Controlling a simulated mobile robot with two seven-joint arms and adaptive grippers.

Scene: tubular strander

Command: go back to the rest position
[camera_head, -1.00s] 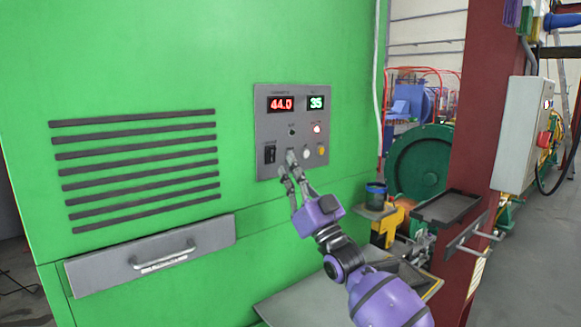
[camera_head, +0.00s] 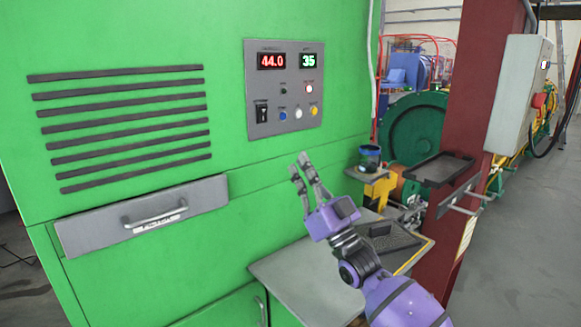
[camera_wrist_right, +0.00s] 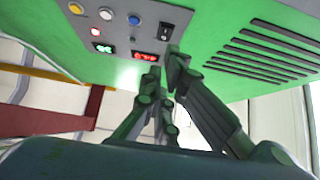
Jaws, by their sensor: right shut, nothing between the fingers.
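My right gripper (camera_head: 298,166) is in front of the green cabinet (camera_head: 225,150), below the grey control panel (camera_head: 284,88), and apart from it. Its fingers are close together with nothing between them. In the right wrist view the gripper (camera_wrist_right: 163,68) points up past the panel (camera_wrist_right: 150,22), whose buttons and lit displays show upside down. In the head view the panel has a red display (camera_head: 271,61) reading 44.0, a green display (camera_head: 308,61) reading 35, a black switch (camera_head: 262,112) and several buttons. My left gripper is not in view.
A grey worktop (camera_head: 290,285) lies under my right arm. A dark tray (camera_head: 438,169) and a cup (camera_head: 370,156) stand by the red column (camera_head: 478,70). A grey control box (camera_head: 518,90) hangs on the column. A drawer (camera_head: 145,215) with a handle sits at lower left.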

